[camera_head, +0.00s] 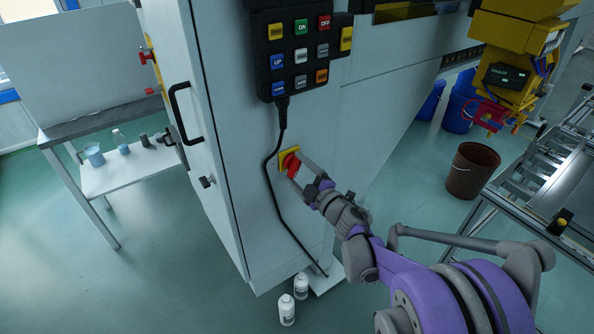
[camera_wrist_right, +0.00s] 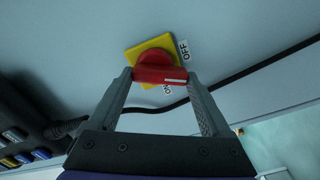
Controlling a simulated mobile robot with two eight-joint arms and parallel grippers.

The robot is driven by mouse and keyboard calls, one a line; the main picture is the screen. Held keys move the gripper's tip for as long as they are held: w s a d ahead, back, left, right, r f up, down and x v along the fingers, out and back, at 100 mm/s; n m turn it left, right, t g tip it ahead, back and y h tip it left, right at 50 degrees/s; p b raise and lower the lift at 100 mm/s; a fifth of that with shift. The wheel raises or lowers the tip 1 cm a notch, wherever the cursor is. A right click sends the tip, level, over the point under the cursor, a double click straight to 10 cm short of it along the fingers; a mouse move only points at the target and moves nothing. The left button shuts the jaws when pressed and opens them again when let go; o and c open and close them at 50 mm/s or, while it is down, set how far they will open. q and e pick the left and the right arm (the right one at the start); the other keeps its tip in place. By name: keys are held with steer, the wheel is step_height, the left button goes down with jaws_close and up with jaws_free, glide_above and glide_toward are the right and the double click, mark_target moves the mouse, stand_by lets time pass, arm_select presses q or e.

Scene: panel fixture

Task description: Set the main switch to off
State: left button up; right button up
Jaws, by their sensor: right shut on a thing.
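The main switch is a red rotary handle (camera_head: 291,163) on a yellow square plate (camera_head: 283,155), low on the grey cabinet's front. In the right wrist view the red handle (camera_wrist_right: 158,68) has a white line on its bar, toward the right end. An OFF label (camera_wrist_right: 183,49) is at the plate's upper right and an ON label (camera_wrist_right: 167,88) just below the handle. My right gripper (camera_wrist_right: 159,76) has one finger on each side of the handle and is shut on it. It also shows in the head view (camera_head: 300,171). My left gripper is out of view.
A black button pendant (camera_head: 293,60) hangs above the switch, and its black cable (camera_head: 270,175) runs down just left of it. White bottles (camera_head: 287,308) stand on the floor below. A brown bucket (camera_head: 471,172) and a metal conveyor (camera_head: 510,195) are at the right.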

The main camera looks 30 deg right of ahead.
steer(key=n, duration=0.5)
steer(key=shift+d+f, duration=0.1)
steer(key=shift+f, duration=0.05)
steer(key=shift+n, duration=0.4)
steer(key=o, duration=1.2)
steer(key=shift+c, duration=0.2)
steer(key=shift+s, duration=0.1)
steer(key=s, duration=1)
steer(key=shift+s+d, duration=0.35)
steer(key=shift+d, duration=0.1)
